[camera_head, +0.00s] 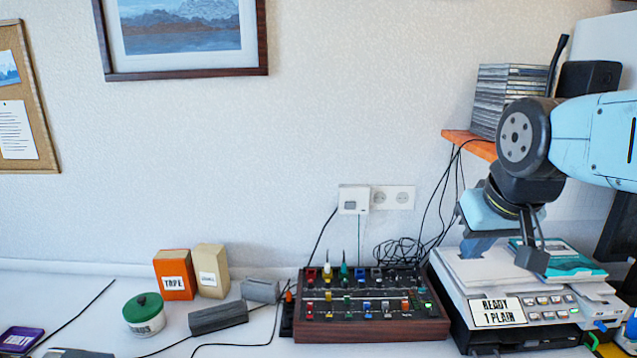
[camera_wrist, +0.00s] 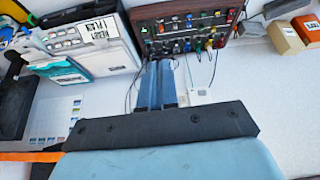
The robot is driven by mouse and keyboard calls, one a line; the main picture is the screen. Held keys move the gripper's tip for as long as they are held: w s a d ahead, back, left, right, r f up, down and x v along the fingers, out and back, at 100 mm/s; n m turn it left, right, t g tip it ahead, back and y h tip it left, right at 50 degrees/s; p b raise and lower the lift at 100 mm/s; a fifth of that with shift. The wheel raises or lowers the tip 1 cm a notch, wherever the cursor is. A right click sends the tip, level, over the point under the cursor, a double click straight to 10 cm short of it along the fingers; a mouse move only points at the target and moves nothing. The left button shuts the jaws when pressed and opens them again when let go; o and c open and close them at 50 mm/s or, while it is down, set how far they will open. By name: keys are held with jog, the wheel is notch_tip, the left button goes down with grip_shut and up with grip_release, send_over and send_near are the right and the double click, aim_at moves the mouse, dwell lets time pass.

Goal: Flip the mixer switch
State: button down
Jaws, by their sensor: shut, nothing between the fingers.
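The mixer (camera_head: 372,327) is a wood-sided box with rows of coloured knobs and small levers, on the white table. It also shows upside down at the top of the wrist view (camera_wrist: 185,30). A narrow black piece with an orange tip (camera_head: 289,299) stands at its left end; I cannot tell which part is the switch. My gripper (camera_head: 474,248) is shut and empty, right of the mixer and over the left part of the printer in the head view. Its blue fingers (camera_wrist: 156,88) lie side by side in the wrist view, apart from the mixer.
The printer (camera_head: 500,313), labelled "READY 1 PLAIN", stands close to the mixer's right. Loose cables (camera_head: 405,249) hang behind. An orange shelf (camera_head: 468,142) with stacked cases is above.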

jog(key=shift+s, duration=0.4)
jog(key=n+g, duration=0.5)
jog(key=n, duration=1.2)
send_over(433, 314)
notch_tip(433, 314, down, 19)
jog(key=shift+w+d+f+n, duration=0.1)
jog(key=shift+w+f+n, duration=0.05)
jog(key=shift+n, duration=0.15)
jog(key=shift+f, duration=0.1)
notch_tip(433, 314, down, 14)
jog(key=shift+r, duration=0.1)
